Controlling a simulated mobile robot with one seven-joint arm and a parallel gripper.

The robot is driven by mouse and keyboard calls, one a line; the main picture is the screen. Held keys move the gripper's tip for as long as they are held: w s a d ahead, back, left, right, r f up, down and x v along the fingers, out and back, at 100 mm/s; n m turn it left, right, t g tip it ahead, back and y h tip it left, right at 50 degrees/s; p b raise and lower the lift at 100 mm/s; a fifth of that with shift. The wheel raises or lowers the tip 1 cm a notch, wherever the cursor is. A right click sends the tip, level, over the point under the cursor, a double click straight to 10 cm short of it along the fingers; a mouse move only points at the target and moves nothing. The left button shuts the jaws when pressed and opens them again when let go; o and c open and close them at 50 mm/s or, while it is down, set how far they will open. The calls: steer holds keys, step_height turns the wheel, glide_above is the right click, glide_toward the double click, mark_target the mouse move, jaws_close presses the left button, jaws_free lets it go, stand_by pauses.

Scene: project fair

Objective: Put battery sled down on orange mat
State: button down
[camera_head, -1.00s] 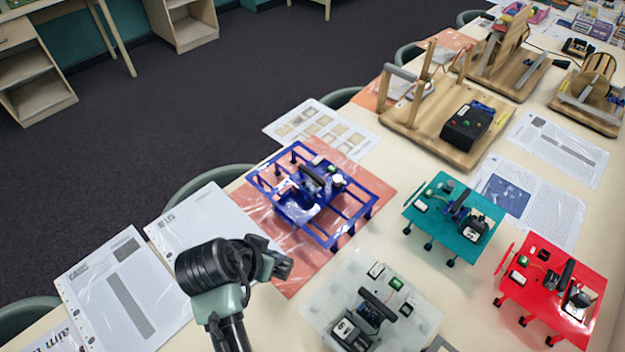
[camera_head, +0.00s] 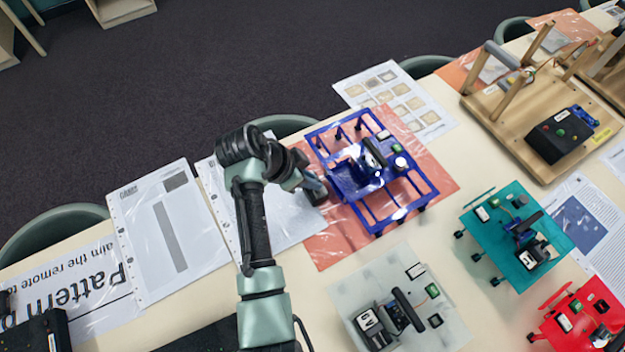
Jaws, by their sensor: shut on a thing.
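The orange mat (camera_head: 325,248) lies on the table under a blue frame-like model (camera_head: 372,167). My gripper (camera_head: 313,188) is over the mat's left part, close beside the left edge of the blue model. It is shut on a small dark grey thing, which I take to be the battery sled (camera_head: 317,196). The sled is mostly hidden by the jaws. I cannot tell whether it touches the mat or hangs just above it.
A pale translucent model (camera_head: 385,285), a teal one (camera_head: 505,235) and a red one (camera_head: 590,320) stand to the right. Printed sheets (camera_head: 165,235) lie left of the mat. A wooden model (camera_head: 500,110) is at the back right. The mat's lower part is bare.

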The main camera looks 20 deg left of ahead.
step_height(320, 180, down, 2)
steer(key=shift+f, duration=0.25)
steer(key=c, duration=0.9)
jaws_free()
steer(key=v, duration=1.2)
steer(key=shift+b, duration=0.45)
steer(key=shift+r, duration=0.1)
